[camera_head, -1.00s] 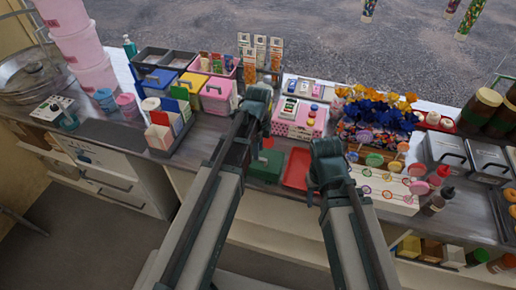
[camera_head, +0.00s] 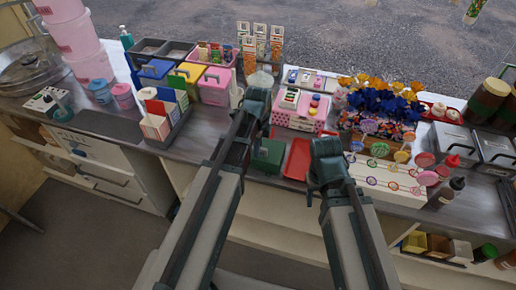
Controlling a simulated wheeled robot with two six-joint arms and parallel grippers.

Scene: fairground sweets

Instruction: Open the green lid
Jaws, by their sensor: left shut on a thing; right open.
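A dark green box-like thing (camera_head: 268,156) stands at the counter's front edge, between my two arms; I cannot tell its lid from its body. My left gripper (camera_head: 257,97) shows higher in the picture, above and slightly left of the green thing. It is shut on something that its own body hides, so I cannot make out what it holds. My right gripper (camera_head: 325,150) is open, over the right side of the red tray (camera_head: 298,160); its fingertips are hard to make out.
Left of my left arm are boxes with a blue lid (camera_head: 155,73), a yellow lid (camera_head: 186,74) and a pink lid (camera_head: 214,83). A pink box (camera_head: 298,112) stands behind the red tray. Bottles and flowers crowd the right.

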